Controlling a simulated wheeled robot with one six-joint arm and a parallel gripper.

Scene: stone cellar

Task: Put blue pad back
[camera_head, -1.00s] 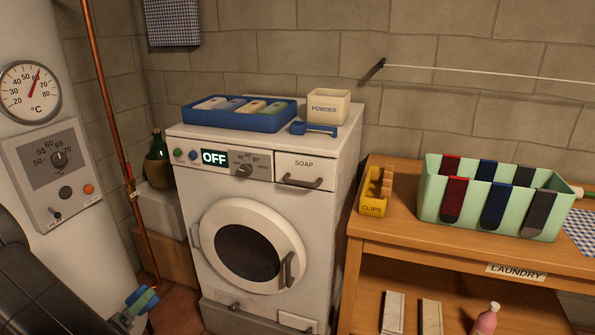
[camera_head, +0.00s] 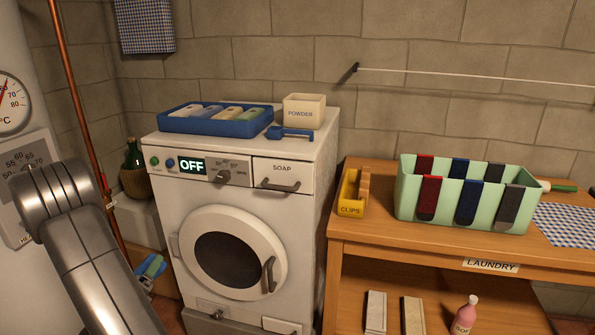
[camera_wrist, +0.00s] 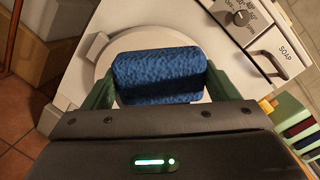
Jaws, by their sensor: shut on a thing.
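My gripper (camera_wrist: 157,84) is shut on a blue pad (camera_wrist: 158,70), a thick textured block held crosswise between the green fingers. In the head view my gripper (camera_head: 148,274) is low, left of the washing machine's door. A blue tray (camera_head: 215,127) on top of the washing machine holds several flat pieces in pale, grey-blue, cream and green tones. A mint green bin (camera_head: 408,204) on the wooden table has dark red, blue and grey strips hung over its front and back walls.
The washing machine (camera_head: 300,222) stands between my arm and the table (camera_head: 385,236). A powder box (camera_head: 303,111) and a blue scoop (camera_head: 290,133) sit beside the tray. A yellow clips box (camera_head: 349,193) is left of the bin. A copper pipe (camera_head: 78,110) rises at left.

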